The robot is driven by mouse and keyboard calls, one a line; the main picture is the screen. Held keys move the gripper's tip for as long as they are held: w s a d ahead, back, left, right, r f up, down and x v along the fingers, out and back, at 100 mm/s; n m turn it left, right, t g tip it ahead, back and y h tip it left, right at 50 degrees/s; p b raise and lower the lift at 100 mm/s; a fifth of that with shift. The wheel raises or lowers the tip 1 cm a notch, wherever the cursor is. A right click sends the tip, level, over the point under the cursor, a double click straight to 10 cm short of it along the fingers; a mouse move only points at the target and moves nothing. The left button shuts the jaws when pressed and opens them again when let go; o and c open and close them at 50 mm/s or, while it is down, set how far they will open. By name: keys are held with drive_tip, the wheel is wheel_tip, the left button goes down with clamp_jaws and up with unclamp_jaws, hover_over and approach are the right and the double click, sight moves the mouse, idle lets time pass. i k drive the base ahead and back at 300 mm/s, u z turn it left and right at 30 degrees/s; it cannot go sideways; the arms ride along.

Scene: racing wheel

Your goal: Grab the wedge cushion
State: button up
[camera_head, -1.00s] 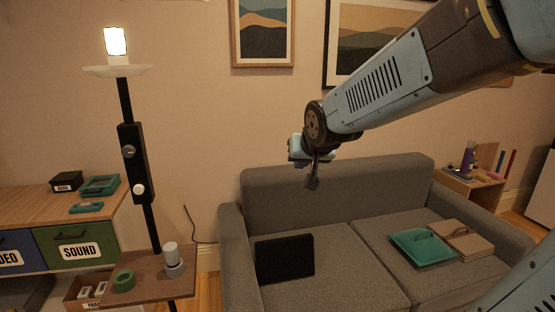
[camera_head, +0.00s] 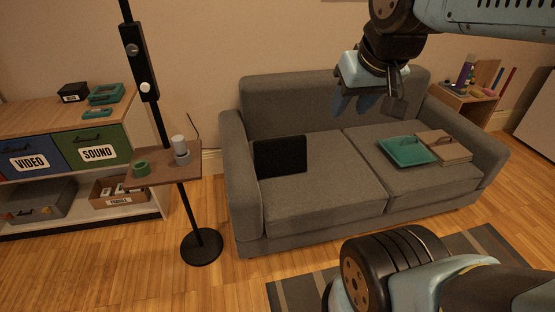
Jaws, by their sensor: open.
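A black slab-like piece (camera_head: 280,156) leans on the left seat of the grey sofa (camera_head: 330,190); it is likely the wedge cushion, though its wedge shape is not clear from here. My gripper (camera_head: 381,106) is open and empty, in the air in front of the sofa back. In the picture it is to the right of the black piece and above the green one, apart from both.
A floor lamp (camera_head: 190,215) with a small shelf (camera_head: 165,167) holding a green ring stands left of the sofa. A cabinet (camera_head: 60,145) with labelled drawers is at the far left. A low side table (camera_head: 466,101) stands at the right. A striped rug (camera_head: 290,292) lies in front.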

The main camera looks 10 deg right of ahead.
sight(276, 157)
drive_tip(key=u, duration=0.4)
drive_tip(key=k, duration=0.1)
drive_tip(key=z, duration=1.05)
drive_tip(key=i, duration=1.4)
drive_tip(key=u, duration=0.65)
